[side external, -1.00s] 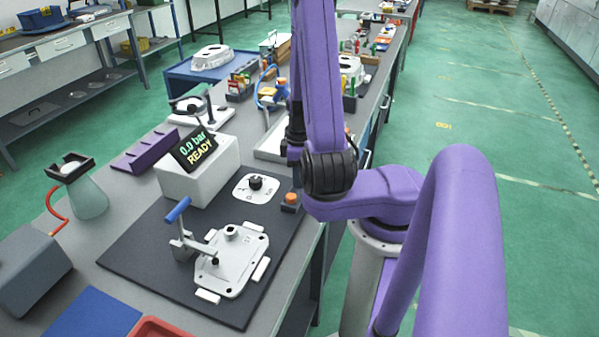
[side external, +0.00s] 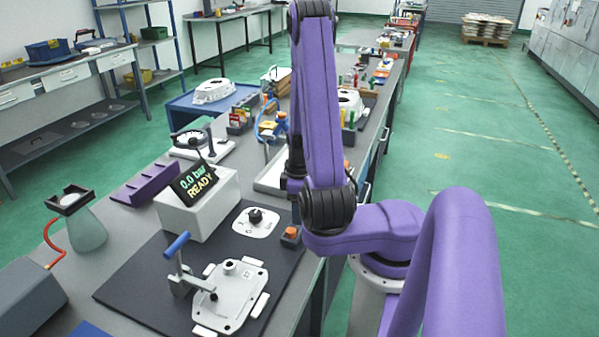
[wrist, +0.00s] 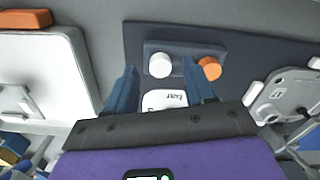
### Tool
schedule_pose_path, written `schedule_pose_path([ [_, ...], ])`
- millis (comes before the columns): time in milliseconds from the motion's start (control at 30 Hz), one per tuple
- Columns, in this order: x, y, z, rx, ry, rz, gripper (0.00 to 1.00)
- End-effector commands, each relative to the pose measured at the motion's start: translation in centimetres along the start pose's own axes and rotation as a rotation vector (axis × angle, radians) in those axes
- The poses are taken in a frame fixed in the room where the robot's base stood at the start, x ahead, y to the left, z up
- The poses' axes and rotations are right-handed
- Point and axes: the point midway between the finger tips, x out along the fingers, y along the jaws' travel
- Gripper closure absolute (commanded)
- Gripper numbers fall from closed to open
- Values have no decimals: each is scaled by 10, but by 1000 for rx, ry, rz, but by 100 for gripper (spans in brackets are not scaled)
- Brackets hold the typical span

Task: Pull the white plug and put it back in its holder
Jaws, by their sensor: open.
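The white plug (wrist: 159,65) shows its round top in the wrist view, on a dark grey holder block (wrist: 184,49). An orange plug (wrist: 209,68) is beside it to the right. My gripper (wrist: 159,72) is open, with one blue finger on each side of the white plug in the picture; I cannot tell the height between them. Nothing is seen held. In the side view the orange plug (side external: 291,231) sits on its block at the mat's right edge; the white plug is not seen there, and my gripper is largely hidden behind my arm.
The dark mat (side external: 140,275) carries a clamped casting (side external: 236,293) and a dial plate (side external: 256,222). A display reading "0.0 bar READY" (side external: 194,182) stands on a white box. A white tray (side external: 268,180) lies beyond the mat.

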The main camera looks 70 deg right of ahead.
Motion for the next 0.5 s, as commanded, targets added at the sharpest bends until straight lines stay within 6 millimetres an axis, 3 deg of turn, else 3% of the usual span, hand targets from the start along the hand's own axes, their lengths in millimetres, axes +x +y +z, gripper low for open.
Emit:
schedule_pose_path([
  [500,-66,1,0,0,2,7,46],
])
